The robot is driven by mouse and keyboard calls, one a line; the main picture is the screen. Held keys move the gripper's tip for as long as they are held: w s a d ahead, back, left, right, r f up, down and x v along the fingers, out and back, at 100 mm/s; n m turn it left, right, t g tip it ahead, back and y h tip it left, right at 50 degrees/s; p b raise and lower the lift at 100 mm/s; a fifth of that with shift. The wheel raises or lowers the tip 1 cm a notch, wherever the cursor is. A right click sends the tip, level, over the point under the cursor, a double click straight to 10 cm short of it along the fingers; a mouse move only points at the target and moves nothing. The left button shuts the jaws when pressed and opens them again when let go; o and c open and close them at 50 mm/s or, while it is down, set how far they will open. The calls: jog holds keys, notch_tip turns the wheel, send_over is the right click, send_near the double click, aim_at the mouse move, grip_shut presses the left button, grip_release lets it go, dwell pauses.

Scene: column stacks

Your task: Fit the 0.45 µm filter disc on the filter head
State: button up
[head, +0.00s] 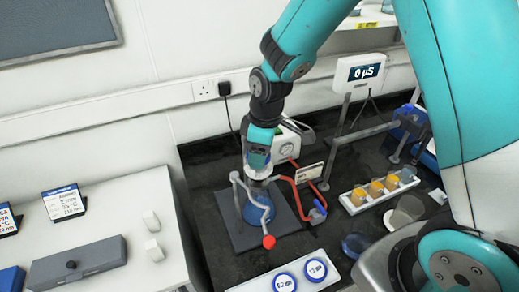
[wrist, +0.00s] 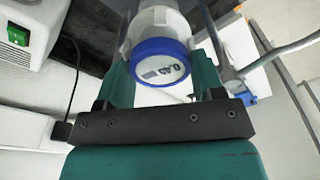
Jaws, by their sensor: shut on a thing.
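The 0.45 filter disc (wrist: 160,62), white with a blue rim, is between the two teal fingers of my gripper (wrist: 160,80) in the wrist view. Its label faces the wrist camera. A pale grey-white cylinder, seemingly the filter head (wrist: 153,22), is directly beyond the disc. I cannot tell whether the disc is touching or seated on it. In the head view my gripper (head: 258,168) points down over a blue flask (head: 257,212), and the fingers hide most of the disc and the head.
A metal clamp arm with a red knob (head: 268,242) stands close in front of the flask. Red tubing (head: 297,200) runs beside it. Two other blue-rimmed discs (head: 285,282) lie on a white tray. A rack of amber-filled cups (head: 377,189) is to the right.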

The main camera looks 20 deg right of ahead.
jog(key=shift+f+b, duration=0.45)
jog(key=shift+f, duration=0.2)
